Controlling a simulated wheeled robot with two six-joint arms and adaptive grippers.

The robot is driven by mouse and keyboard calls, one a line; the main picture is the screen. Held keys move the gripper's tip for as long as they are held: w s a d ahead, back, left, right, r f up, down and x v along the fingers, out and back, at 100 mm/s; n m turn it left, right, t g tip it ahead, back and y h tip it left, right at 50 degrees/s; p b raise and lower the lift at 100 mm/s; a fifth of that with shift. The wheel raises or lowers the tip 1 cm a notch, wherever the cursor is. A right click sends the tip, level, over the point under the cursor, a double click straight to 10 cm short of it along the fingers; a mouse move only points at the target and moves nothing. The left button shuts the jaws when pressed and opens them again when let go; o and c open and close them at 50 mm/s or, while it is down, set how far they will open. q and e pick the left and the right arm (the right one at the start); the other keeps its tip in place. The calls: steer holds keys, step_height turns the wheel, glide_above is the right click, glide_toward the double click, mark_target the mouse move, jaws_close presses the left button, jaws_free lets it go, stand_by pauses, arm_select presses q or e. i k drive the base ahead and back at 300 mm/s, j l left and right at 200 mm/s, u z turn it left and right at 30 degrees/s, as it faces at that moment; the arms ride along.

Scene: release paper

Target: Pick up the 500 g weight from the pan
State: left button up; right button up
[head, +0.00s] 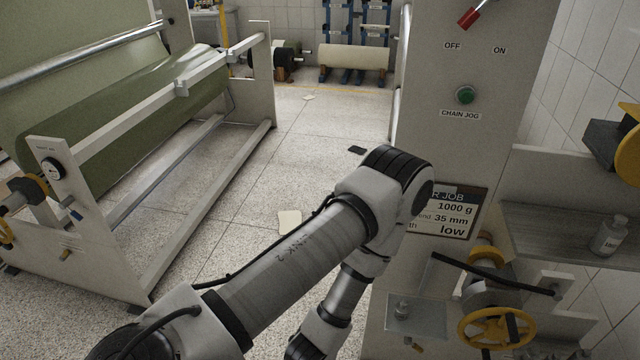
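One of my arms, coming in from the lower left, rises to the middle and bends down again. Its lower end leaves the bottom edge, so its gripper is hidden. My other arm does not show. A silvery weight (610,235) with a narrow neck and knob stands upright on a grey shelf (545,232) at the right. I cannot tell whether this plate is the pan. I cannot read a mass on either metal piece.
A job card (455,212) on the machine panel reads 1000 g, 35 mm, low. Below it are a black lever (490,272) and a yellow handwheel (497,328). A red switch handle (468,18) and green button (465,95) are above. A roll stand (150,170) fills the left.

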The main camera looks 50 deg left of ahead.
mark_target(402, 309)
steer(key=u, duration=0.8)
steer(key=i+l+u, duration=0.15)
steer(key=l, duration=0.4)
steer(key=i+l+u, duration=0.1)
steer(key=l, duration=0.4)
steer(key=i+l+u, duration=0.15)
steer(key=l, duration=0.4)
steer(key=k, duration=0.05)
